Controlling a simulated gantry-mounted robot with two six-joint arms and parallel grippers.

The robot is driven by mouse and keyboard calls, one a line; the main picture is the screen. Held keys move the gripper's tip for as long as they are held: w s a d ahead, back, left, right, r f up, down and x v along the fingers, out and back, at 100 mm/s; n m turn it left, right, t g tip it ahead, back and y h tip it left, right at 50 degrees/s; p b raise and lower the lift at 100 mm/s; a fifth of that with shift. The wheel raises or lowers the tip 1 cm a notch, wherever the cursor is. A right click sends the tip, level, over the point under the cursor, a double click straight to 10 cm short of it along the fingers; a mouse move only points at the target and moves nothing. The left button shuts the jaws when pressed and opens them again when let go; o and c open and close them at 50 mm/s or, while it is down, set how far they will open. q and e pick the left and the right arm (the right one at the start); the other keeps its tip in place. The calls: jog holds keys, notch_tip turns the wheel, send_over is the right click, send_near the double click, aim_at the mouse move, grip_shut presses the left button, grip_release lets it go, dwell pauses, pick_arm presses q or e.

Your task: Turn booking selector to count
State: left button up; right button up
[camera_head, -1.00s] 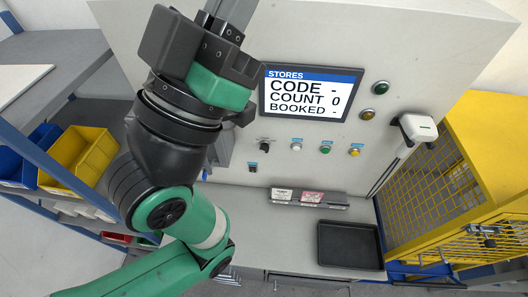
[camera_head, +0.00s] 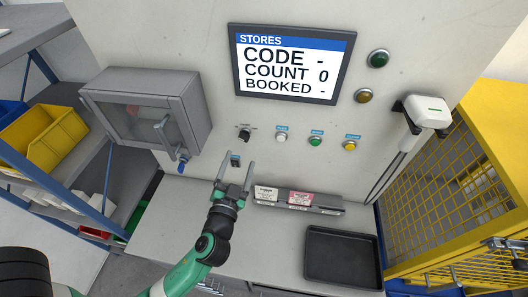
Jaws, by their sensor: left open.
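The booking selector appears to be the small black knob (camera_head: 245,134) on the pale panel, left of a row of buttons; its label is too small to read. My left gripper (camera_head: 238,164) is open and empty below the knob, apart from it, with its fingers pointing up toward the panel. A small dark switch (camera_head: 235,160) shows between the fingers. The screen (camera_head: 291,64) reads STORES, CODE -, COUNT 0, BOOKED -. My right gripper is not in view.
White (camera_head: 281,138), green (camera_head: 316,141) and yellow (camera_head: 349,145) buttons sit right of the knob. A grey cabinet (camera_head: 145,105) juts out at left. Below are a card holder (camera_head: 325,208) and a black tray (camera_head: 343,257). A scanner (camera_head: 425,112) hangs at right.

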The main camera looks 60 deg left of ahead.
aim_at(243, 140)
pick_arm(q)
jog(key=shift+g, duration=0.3)
jog(key=w+a, duration=0.2)
jog(key=a, duration=0.1)
jog(key=w+a+f+p, duration=0.1)
jog(key=w+a, duration=0.1)
jog(key=a, duration=0.1)
jog(key=w+a+f+p, duration=0.1)
jog(key=w+a, duration=0.1)
jog(key=a, duration=0.1)
jog(key=shift+a+f, duration=0.15)
jog(key=shift+a, duration=0.05)
grip_shut()
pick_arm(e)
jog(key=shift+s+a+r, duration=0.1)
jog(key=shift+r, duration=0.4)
